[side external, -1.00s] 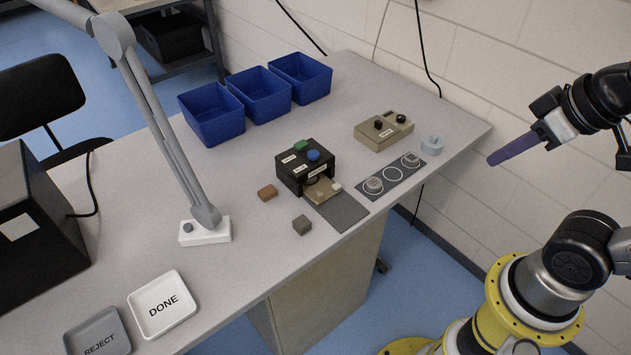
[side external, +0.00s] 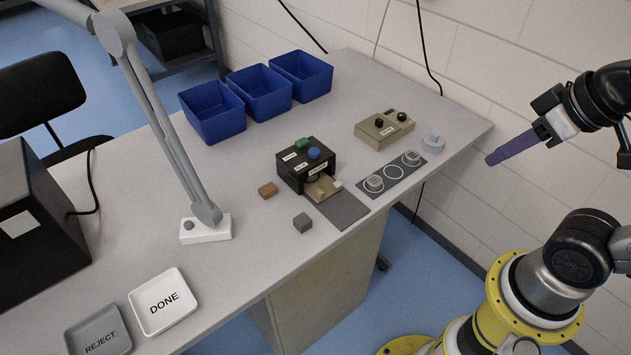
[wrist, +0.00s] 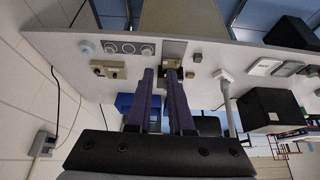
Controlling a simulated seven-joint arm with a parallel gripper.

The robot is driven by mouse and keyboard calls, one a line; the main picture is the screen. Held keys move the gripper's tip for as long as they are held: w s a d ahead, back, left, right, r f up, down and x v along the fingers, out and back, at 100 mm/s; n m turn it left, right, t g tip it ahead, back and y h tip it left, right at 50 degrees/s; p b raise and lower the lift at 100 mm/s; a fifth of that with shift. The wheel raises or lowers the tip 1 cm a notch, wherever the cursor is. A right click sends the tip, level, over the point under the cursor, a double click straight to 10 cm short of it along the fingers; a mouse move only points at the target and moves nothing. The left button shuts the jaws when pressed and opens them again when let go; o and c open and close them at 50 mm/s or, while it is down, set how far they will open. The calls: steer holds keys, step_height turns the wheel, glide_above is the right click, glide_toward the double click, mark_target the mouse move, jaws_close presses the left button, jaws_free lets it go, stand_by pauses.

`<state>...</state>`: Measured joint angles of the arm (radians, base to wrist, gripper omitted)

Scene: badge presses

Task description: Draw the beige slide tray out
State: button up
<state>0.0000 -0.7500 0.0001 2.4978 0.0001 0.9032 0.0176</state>
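The beige slide tray (side external: 322,189) sticks out part way from the front of the black press (side external: 293,179), above a dark grey mat (side external: 343,210). A small pale block (side external: 337,184) sits at its front edge. In the wrist view the tray (wrist: 173,63) shows small beyond my fingertips, partly hidden by them. My gripper (side external: 490,160) is in the air right of the table, well away from the tray. In the wrist view my gripper's (wrist: 160,73) two purple fingers stand apart with nothing between them.
A beige box with black knobs (side external: 371,137) and a grey plate with round parts (side external: 372,194) stand right of the press. Three blue bins (side external: 212,130) stand behind. A lamp arm (side external: 160,130) rises at left.

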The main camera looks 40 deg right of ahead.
steer(key=o, duration=0.4)
steer(key=shift+t, duration=0.3)
steer(key=w+r, duration=0.1)
steer(key=r, duration=0.1)
steer(key=w+r, duration=0.1)
steer(key=w, duration=0.1)
steer(key=shift+r, duration=0.35)
steer(key=g, duration=0.6)
glide_above(320, 191)
step_height(320, 191, down, 19)
step_height(320, 191, down, 14)
jaws_close()
